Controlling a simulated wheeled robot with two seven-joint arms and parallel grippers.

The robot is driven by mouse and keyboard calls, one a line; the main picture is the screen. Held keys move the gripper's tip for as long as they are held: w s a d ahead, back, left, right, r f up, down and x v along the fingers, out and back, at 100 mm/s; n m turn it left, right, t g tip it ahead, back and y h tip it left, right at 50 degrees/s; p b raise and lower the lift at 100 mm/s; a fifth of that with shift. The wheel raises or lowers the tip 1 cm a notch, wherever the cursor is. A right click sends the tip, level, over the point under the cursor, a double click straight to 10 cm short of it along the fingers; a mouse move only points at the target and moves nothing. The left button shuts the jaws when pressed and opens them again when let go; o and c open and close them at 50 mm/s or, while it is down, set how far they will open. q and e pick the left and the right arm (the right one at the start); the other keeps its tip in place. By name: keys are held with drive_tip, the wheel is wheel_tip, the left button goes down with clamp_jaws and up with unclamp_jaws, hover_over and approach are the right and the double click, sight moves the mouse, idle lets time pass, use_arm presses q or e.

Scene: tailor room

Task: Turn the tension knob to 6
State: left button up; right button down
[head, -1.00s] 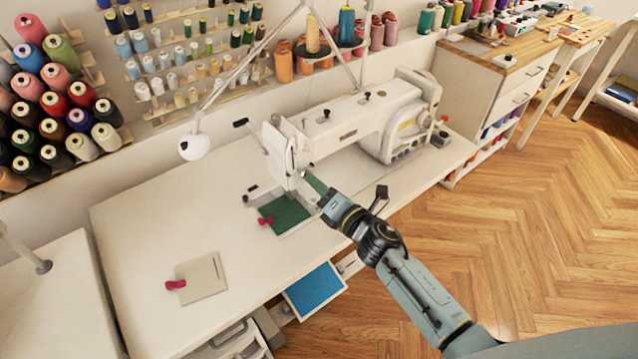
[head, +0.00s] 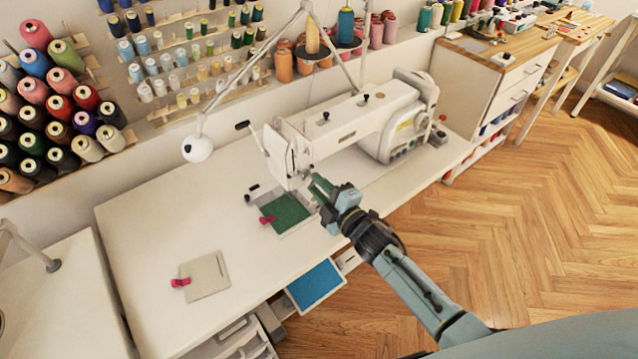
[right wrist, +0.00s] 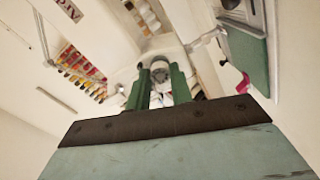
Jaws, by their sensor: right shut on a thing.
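The white sewing machine (head: 345,122) stands on the white table. My right gripper (head: 318,186) is at the front of the machine's needle-end head. In the right wrist view its two green fingers (right wrist: 161,84) are shut around a small round greyish knob (right wrist: 160,70) on the machine's face. The number on the knob is too small to read. In the head view the gripper hides the knob. My left gripper does not show in either view.
A beige cloth (head: 207,277) with a red clip (head: 180,282) lies at the table's front left. A white lamp (head: 197,148) hangs left of the machine. Thread racks line the wall.

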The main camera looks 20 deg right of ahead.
drive_tip(key=m+p, duration=0.1)
drive_tip(key=m, duration=0.3)
drive_tip(key=shift+m, duration=0.3)
drive_tip(key=m+p, duration=0.1)
drive_tip(key=m, duration=0.3)
idle(0.5)
drive_tip(key=c, duration=1.2)
unclamp_jaws()
drive_tip(key=shift+c, duration=0.2)
drive_tip(key=shift+s, duration=0.1)
drive_tip(key=p+v, duration=0.1)
drive_tip(key=v, duration=1.2)
drive_tip(key=shift+s, duration=0.1)
